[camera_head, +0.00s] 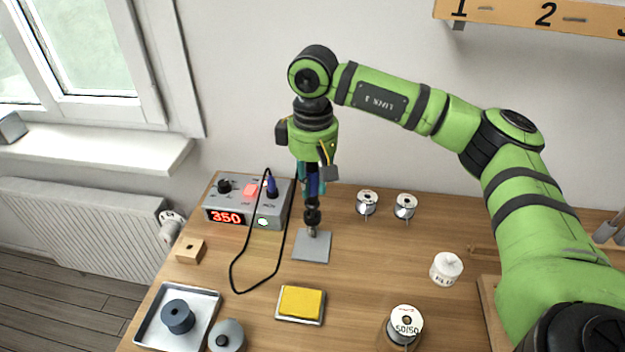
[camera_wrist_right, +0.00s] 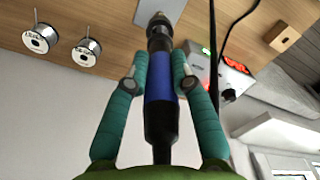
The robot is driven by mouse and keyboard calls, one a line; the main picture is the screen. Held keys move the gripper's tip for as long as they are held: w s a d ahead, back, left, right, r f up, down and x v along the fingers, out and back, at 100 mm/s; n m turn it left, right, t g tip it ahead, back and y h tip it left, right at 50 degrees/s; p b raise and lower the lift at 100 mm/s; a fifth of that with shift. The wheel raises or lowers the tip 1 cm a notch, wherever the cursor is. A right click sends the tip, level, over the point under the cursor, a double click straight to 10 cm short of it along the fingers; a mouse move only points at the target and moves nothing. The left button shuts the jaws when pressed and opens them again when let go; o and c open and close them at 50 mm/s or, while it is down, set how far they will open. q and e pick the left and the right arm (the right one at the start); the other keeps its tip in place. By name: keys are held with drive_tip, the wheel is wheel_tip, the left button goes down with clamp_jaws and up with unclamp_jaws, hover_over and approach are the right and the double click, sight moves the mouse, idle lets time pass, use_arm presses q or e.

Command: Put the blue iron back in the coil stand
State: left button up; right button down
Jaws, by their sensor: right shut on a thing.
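My right gripper (camera_head: 314,180) points down and is shut on the blue iron (camera_head: 313,187). In the right wrist view its two teal fingers (camera_wrist_right: 161,75) close on either side of the iron's blue handle (camera_wrist_right: 159,80). The iron hangs about upright, with its black collar and metal end toward the table. The coil stand (camera_head: 312,247) has a flat grey base plate below the iron. The iron's lower end lines up with the stand's upright part; I cannot tell how far it is inside the coil. My left gripper is not in view.
A grey soldering station (camera_head: 240,213) reads 350; a black cable (camera_head: 233,275) loops across the table beside the stand. A yellow sponge (camera_head: 301,302) lies in front. Solder spools (camera_head: 367,202) stand right of the stand. A wooden block (camera_head: 190,250) and metal tray (camera_head: 150,335) are left.

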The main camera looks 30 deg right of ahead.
sight(313, 165)
drive_tip(key=shift+f+b, duration=1.4)
drive_tip(key=shift+f, duration=0.15)
drive_tip(key=c, duration=0.5)
unclamp_jaws()
drive_tip(key=shift+r, duration=0.1)
drive_tip(key=shift+r+p, duration=2.2)
drive_tip(key=shift+r, duration=1.25)
